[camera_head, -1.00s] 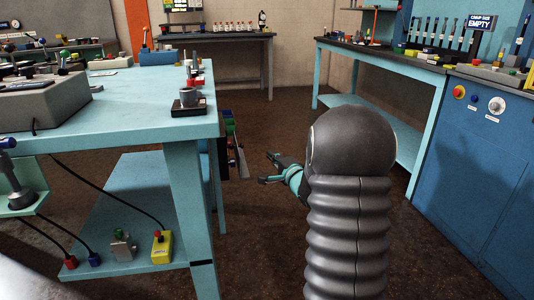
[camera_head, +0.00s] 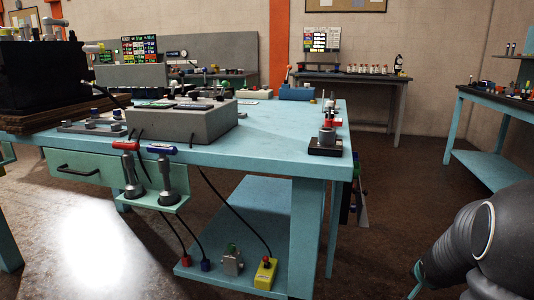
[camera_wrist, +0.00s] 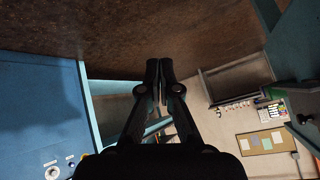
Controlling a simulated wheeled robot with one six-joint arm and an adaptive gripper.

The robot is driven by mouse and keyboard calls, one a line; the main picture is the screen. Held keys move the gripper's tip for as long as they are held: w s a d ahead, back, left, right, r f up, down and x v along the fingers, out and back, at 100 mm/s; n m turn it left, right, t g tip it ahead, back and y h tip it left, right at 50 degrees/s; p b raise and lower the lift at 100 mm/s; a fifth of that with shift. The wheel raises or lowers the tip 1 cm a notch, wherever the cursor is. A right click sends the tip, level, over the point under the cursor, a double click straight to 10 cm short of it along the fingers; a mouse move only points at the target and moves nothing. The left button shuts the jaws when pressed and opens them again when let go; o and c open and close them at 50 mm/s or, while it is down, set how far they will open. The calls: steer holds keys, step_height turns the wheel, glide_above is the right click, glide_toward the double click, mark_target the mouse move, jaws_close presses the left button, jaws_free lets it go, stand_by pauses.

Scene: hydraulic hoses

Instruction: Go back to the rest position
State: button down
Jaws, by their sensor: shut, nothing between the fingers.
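My gripper (camera_wrist: 159,70) shows in the wrist view with its two dark fingers close together, shut and empty. Brown floor lies beyond the fingertips, and the room appears upside down there. In the head view my dark arm stands at the lower right, and the gripper's end is mostly hidden or cut off at the bottom. No object is near the fingers.
A light-blue workbench (camera_head: 270,150) fills the head view's left and middle, bearing a grey box (camera_head: 190,122) and a black device (camera_head: 325,144). Red and blue T-handles stand at its front. Another bench (camera_head: 350,77) is behind, one at right. Brown floor between is free.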

steer(key=s+a+r+n+g+y, duration=0.1)
steer(key=s+a+r+n, duration=0.4)
steer(key=s+a, duration=0.7)
steer(key=s+a+r+n+y, duration=0.3)
steer(key=s+a+r+n, duration=0.2)
steer(key=s+a+r, duration=0.4)
steer(key=s+a, duration=0.4)
steer(key=a, duration=0.1)
steer(key=shift+s+a+g, duration=0.15)
steer(key=shift+a+g, duration=0.15)
steer(key=shift+g, duration=0.1)
